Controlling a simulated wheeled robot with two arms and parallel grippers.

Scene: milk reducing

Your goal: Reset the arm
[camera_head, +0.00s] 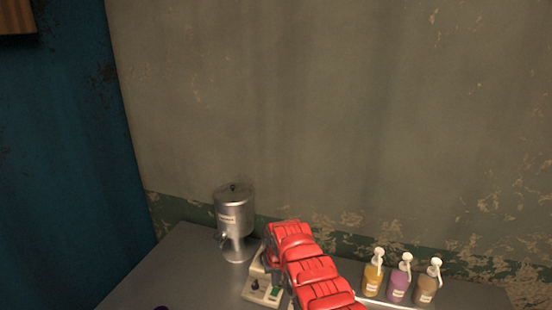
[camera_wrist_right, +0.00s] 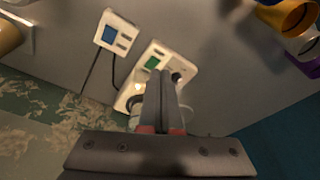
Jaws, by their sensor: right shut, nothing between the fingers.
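My right arm (camera_head: 312,270), with red segmented covers, reaches in from the bottom edge over the metal counter (camera_head: 190,265). It partly hides a cream-coloured machine (camera_head: 262,288) behind it. In the right wrist view my right gripper (camera_wrist_right: 161,75) has its two dark fingers together with nothing between them. The fingers overlap the cream machine with a green panel (camera_wrist_right: 152,62) in that view; I cannot tell the gap between them. My left gripper is not in view.
A steel dispenser (camera_head: 235,215) stands left of my arm. Three pump bottles, yellow (camera_head: 373,278), purple (camera_head: 399,283) and brown (camera_head: 426,288), stand to the right near the wall. A small device with a blue screen (camera_wrist_right: 109,34) and yellow cup (camera_wrist_right: 285,17) show in the wrist view.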

